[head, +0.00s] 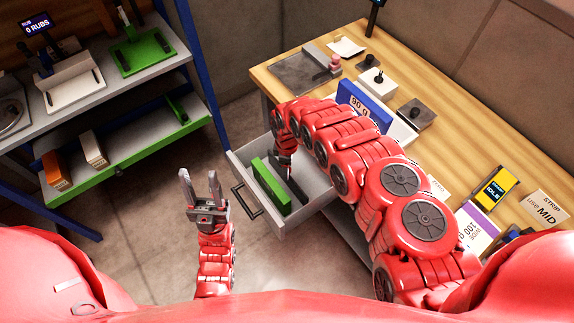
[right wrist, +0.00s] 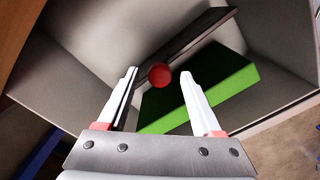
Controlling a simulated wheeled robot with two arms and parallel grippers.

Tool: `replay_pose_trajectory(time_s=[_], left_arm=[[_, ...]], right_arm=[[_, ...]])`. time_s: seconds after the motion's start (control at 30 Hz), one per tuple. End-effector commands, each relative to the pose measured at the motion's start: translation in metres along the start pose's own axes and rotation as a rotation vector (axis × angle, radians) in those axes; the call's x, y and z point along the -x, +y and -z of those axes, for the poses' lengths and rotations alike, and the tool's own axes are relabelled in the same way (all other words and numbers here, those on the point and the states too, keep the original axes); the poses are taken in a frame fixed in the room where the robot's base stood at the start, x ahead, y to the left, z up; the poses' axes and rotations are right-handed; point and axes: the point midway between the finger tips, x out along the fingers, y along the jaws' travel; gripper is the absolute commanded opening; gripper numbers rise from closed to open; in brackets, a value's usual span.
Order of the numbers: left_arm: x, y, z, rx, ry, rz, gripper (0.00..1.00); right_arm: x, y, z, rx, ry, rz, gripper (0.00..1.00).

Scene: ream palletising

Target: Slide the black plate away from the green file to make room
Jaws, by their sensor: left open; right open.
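The black plate (head: 291,184) stands on edge in the open drawer (head: 313,201), close beside the green file (head: 270,186). The right wrist view shows the plate (right wrist: 190,42) as a dark strip alongside the green file (right wrist: 205,92). My right gripper (right wrist: 158,74) is open above the drawer, with a red ball (right wrist: 159,75) showing between its fingertips near the plate. I cannot tell whether the fingers touch the plate. The right gripper (head: 286,160) is small and partly hidden in the head view. My left gripper (head: 199,188) is open and empty, left of the drawer.
The drawer's front with its handle (head: 246,201) faces left. The wooden bench (head: 440,150) above carries a blue box (head: 362,105), blocks and labels. A shelf rack (head: 120,150) stands at the left. Bare floor lies between rack and drawer.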

Motion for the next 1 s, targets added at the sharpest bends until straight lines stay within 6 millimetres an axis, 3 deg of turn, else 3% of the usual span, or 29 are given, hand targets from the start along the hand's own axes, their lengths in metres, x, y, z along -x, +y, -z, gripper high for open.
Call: replay_pose_trajectory(time_s=[0.17, 0.53, 1.0], left_arm=[[0.0001, 0.0000, 0.0000, 0.000, 0.000, 0.000, 0.50], [0.0000, 0.0000, 0.0000, 0.000, 0.000, 0.000, 0.50], [0.0001, 0.0000, 0.0000, 0.000, 0.000, 0.000, 0.50]], right_arm=[[0.0001, 0.0002, 0.0003, 0.000, 0.000, -0.001, 0.67], [0.0003, 0.0003, 0.0004, 0.001, 0.001, -0.001, 0.02], [0.0003, 0.0003, 0.0004, 0.001, 0.001, -0.001, 0.00]])
